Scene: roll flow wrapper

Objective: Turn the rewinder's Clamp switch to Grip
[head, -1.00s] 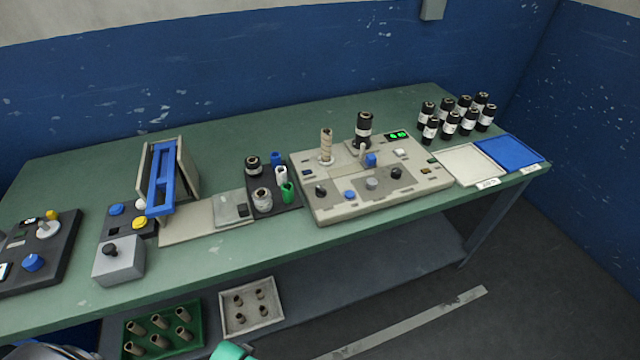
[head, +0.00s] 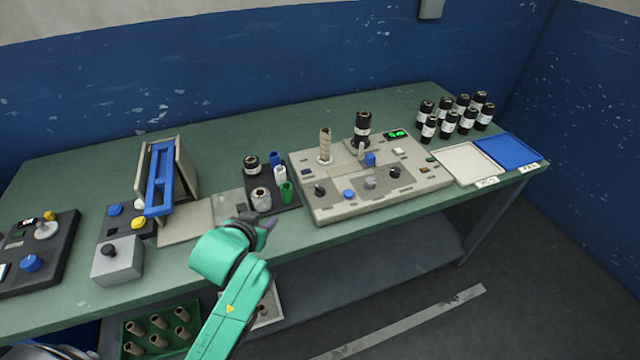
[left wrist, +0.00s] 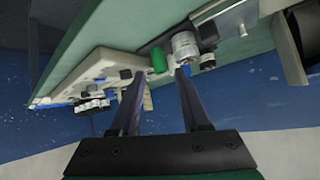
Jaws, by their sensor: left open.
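The rewinder (head: 340,208) is the beige console in the middle of the bench. Its panel has a black knob (head: 320,190) at the left and another black knob (head: 395,172) at the right, with a blue button and a grey knob between them. The lettering is too small to read, so I cannot tell which knob is Clamp or how it is set. My left gripper (head: 268,224) is in front of the bench edge, left of the rewinder and apart from it. In the left wrist view its fingers (left wrist: 160,78) are open and empty, and the rewinder (left wrist: 88,68) shows tilted beyond them.
A dark tray (head: 292,207) with a green cup (head: 286,192) and rolls stands left of the rewinder, close to my gripper. A blue-framed stand (head: 160,180) and a grey switch box (head: 118,262) are further left.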

